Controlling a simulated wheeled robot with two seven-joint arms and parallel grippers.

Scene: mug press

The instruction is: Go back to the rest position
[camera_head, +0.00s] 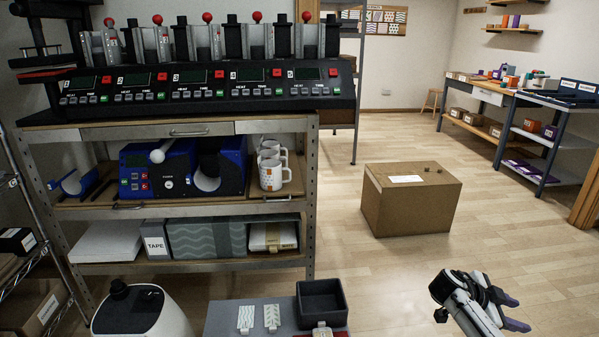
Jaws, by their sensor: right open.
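My right gripper (514,312) is at the lower right, over bare floor, with its fingers apart and nothing between them. It is clear of the shelf and the cart. My left gripper is not in this view. A mug press machine (150,90) with several stations, displays and red-knobbed levers stands on top of the shelf unit. A blue press (190,170) with a white knob sits on the shelf below. White mugs (272,172) with an orange print stand stacked to its right.
A grey cart top (222,318) with a black tray (321,303) and small patterned pieces is at bottom centre. A white rounded bin (142,314) stands left of it. A cardboard box (408,199) sits on the floor. Workbenches (480,92) line the right wall. Floor between is open.

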